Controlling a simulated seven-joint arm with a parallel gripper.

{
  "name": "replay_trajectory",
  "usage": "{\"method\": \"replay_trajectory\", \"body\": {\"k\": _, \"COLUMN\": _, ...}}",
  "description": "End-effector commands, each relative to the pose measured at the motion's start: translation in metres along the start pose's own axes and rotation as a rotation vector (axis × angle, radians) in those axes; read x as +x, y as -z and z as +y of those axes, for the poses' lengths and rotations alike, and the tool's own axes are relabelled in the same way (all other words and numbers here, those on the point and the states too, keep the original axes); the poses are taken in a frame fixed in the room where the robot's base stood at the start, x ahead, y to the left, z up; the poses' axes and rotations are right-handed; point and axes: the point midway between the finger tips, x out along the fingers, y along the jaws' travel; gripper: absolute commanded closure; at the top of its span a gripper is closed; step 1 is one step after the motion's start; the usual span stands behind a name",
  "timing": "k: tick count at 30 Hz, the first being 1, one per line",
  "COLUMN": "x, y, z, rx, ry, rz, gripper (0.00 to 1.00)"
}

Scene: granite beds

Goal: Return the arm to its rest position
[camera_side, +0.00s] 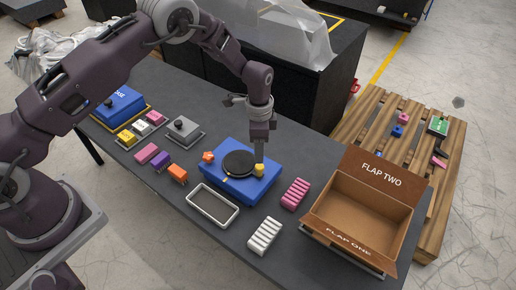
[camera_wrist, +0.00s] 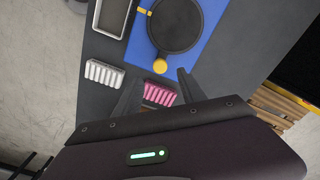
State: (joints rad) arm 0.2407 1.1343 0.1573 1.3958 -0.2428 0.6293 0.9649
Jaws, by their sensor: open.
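My gripper (camera_side: 259,158) points straight down over the right part of a blue base (camera_side: 238,192) on the dark table. The base carries a round black disc (camera_side: 239,163) and a yellow knob (camera_side: 259,169). In the side view the fingertips look close to the knob; I cannot tell the exact gap. In the wrist view my gripper (camera_wrist: 158,90) has its two fingers spread, with nothing held between them. The yellow knob (camera_wrist: 160,66) lies just beyond the fingers there, and a pink ribbed block (camera_wrist: 158,95) shows between them on the table.
A white ribbed block (camera_side: 265,235) and a grey tray (camera_side: 213,205) lie in front of the base. An open cardboard box (camera_side: 371,208) stands at the right end. Small coloured blocks, a grey knobbed plate (camera_side: 180,132) and a blue box (camera_side: 120,104) stand left. A pallet (camera_side: 420,140) is beyond.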

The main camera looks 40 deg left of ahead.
Motion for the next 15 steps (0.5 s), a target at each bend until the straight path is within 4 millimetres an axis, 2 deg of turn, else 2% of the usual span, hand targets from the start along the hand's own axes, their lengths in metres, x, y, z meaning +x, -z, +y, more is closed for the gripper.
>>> {"method": "replay_trajectory", "body": {"k": 2, "x": -0.016, "y": 0.000, "z": -0.002, "rx": -0.019, "ry": 0.006, "rz": 0.012, "gripper": 0.52}}
{"method": "replay_trajectory", "body": {"k": 4, "x": -0.056, "y": -0.002, "z": -0.004, "rx": -0.074, "ry": 0.020, "rz": 0.041, "gripper": 0.52}}
{"method": "replay_trajectory", "body": {"k": 5, "x": -0.081, "y": -0.004, "z": -0.004, "rx": -0.110, "ry": 0.027, "rz": 0.060, "gripper": 0.52}}
{"method": "replay_trajectory", "body": {"k": 6, "x": -0.117, "y": -0.011, "z": -0.001, "rx": -0.165, "ry": 0.037, "rz": 0.086, "gripper": 0.52}}
{"method": "replay_trajectory", "body": {"k": 8, "x": -0.172, "y": -0.027, "z": 0.009, "rx": -0.251, "ry": 0.051, "rz": 0.127, "gripper": 0.52}}
{"method": "replay_trajectory", "body": {"k": 9, "x": -0.205, "y": -0.040, "z": 0.018, "rx": -0.307, "ry": 0.060, "rz": 0.153, "gripper": 0.52}}
{"method": "replay_trajectory", "body": {"k": 12, "x": -0.275, "y": -0.080, "z": 0.050, "rx": -0.439, "ry": 0.086, "rz": 0.219, "gripper": 0.52}}
{"method": "replay_trajectory", "body": {"k": 15, "x": -0.324, "y": -0.125, "z": 0.092, "rx": -0.564, "ry": 0.115, "rz": 0.283, "gripper": 0.52}}
